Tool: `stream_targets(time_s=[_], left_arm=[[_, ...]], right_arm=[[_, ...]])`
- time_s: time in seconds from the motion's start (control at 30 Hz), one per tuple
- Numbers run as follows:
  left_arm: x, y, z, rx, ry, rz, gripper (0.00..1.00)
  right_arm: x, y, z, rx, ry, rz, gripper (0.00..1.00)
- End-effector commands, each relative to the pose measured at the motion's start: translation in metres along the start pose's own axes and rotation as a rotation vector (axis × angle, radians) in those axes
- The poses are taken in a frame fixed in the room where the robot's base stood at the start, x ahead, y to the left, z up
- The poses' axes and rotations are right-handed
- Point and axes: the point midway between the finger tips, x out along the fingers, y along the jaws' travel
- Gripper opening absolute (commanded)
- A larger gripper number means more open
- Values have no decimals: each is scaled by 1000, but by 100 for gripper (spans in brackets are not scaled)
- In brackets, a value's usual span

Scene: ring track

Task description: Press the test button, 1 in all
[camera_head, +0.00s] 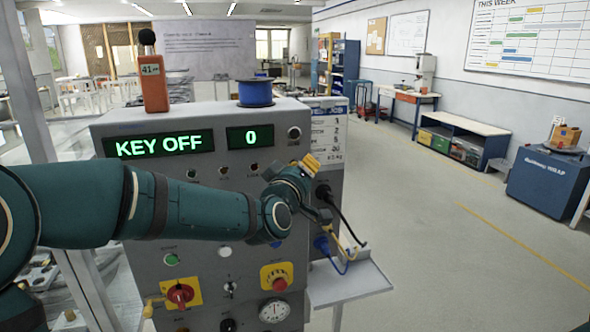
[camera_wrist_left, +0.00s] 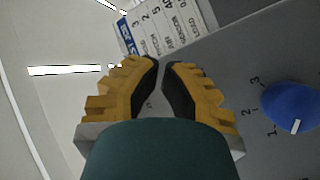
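The grey control panel (camera_head: 225,215) stands in front of me. A green round button (camera_head: 172,259) and a white round button (camera_head: 224,251) sit on its lower half; their labels are too small to read, so I cannot tell which is the test button. My left arm crosses the panel and hides part of it. My left gripper (camera_head: 311,163) is at the panel's upper right edge. In the left wrist view its yellow fingers (camera_wrist_left: 161,65) almost meet, with nothing visible between them. A blue knob (camera_wrist_left: 292,107) with marks 1, 2, 3 is right of them. My right gripper is out of view.
The displays read KEY OFF (camera_head: 160,143) and 0 (camera_head: 250,137). A red stop button (camera_head: 278,277), a red rotary switch (camera_head: 180,294) and a gauge (camera_head: 274,310) are low on the panel. A small shelf (camera_head: 345,284) juts out at right.

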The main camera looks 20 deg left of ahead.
Motion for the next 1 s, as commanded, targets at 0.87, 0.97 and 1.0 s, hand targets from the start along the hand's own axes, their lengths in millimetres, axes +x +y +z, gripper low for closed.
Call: stream_targets(time_s=[0.87, 0.97, 1.0], left_arm=[[5, -2, -3, 0, 0, 0, 0], [6, -3, -3, 0, 0, 0, 0], [6, -3, -4, 0, 0, 0, 0]], right_arm=[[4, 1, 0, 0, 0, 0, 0], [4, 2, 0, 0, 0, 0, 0], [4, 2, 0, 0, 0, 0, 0]])
